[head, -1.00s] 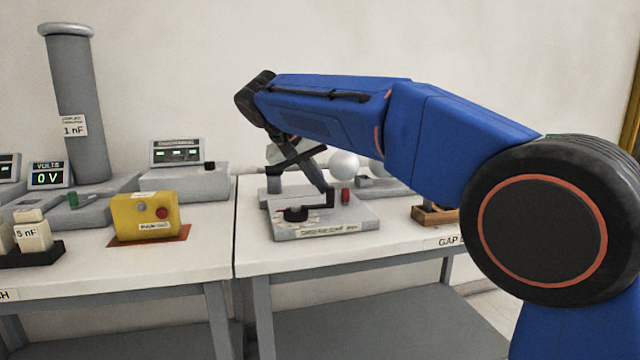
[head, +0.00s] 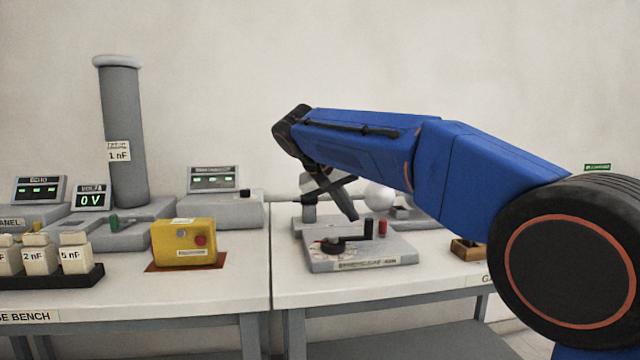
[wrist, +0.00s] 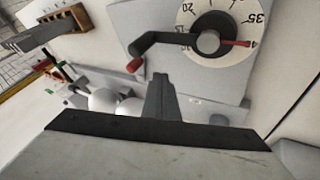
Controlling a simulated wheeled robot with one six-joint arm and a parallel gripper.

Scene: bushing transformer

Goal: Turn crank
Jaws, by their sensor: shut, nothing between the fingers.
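The crank unit (head: 365,262) is a grey box on the right bench with a dial on top. In the wrist view the dial (wrist: 226,14) carries numbers and a red pointer. A black crank arm (wrist: 170,38) runs left from the dark hub and ends in a red handle (wrist: 135,65). The red handle (head: 383,227) stands upright beside a black post in the head view. My gripper (head: 353,215) is shut and empty, its tip just left of the crank's upright parts. In the wrist view my gripper (wrist: 160,82) is close beside the handle; I cannot tell if they touch.
A white sphere (head: 380,197) stands behind the crank unit. A yellow box with a red button (head: 183,243) sits on the left bench, near a grey column (head: 124,135) and several capacitor blocks. A small wooden block (head: 466,248) lies right of the crank unit.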

